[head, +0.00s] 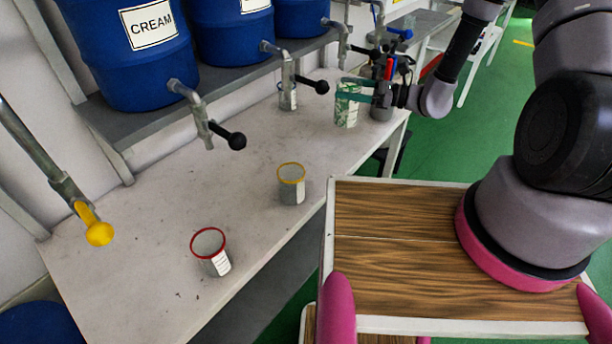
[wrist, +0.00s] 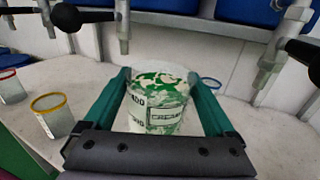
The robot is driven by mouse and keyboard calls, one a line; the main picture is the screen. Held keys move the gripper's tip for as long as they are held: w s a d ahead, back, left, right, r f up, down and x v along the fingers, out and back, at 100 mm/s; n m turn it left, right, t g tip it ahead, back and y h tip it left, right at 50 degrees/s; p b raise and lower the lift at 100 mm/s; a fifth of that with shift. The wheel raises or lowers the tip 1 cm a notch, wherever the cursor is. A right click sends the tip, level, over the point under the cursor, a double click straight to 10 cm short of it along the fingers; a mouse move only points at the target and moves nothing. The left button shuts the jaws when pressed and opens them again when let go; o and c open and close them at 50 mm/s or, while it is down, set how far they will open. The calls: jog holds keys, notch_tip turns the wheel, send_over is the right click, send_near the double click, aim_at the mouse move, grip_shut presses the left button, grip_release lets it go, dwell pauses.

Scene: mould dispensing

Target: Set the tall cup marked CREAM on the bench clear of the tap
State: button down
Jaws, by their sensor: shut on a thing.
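My gripper (head: 347,89) has its green fingers either side of a tall white cup with green patches (head: 347,108), at the far right part of the bench. In the wrist view the cup (wrist: 158,102) is upright between the fingers (wrist: 160,76), which are shut on it. The cup's base appears at or just above the bench top (head: 150,235); contact is not clear.
A red-rimmed cup (head: 211,253) and a yellow-rimmed cup (head: 291,184) stand on the bench's front part. A small cup (head: 288,99) stands under the middle tap. Blue barrels, the left one marked CREAM (head: 150,24), sit on a shelf behind. Bare bench lies between the cups.

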aim_at(346, 117)
notch_tip(346, 117, down, 10)
jog(key=shift+r, duration=0.15)
dwell(0.4)
grip_release()
jog(key=s+d, duration=0.2)
jog(key=d, duration=0.9)
jog(key=shift+s+d, duration=0.15)
jog(key=shift+d, duration=0.25)
jog(key=s+r+n+g+h, duration=0.25)
jog(key=r+n, duration=0.25)
jog(key=r, duration=0.7)
jog(key=s+r+n+g+h, duration=0.25)
jog(key=r+n+h, duration=0.2)
jog(key=r, duration=0.75)
jog(key=s+d+r+n+t+h, duration=0.3)
jog(key=s+r, duration=0.4)
jog(key=r, duration=0.3)
jog(key=s+d+r+n+t+h, duration=0.3)
jog(key=s+d+r+t+h, duration=0.2)
jog(key=s+r, duration=0.3)
notch_tip(346, 117, up, 3)
jog(key=shift+s+t+h, duration=0.3)
jog(key=shift+t, duration=0.1)
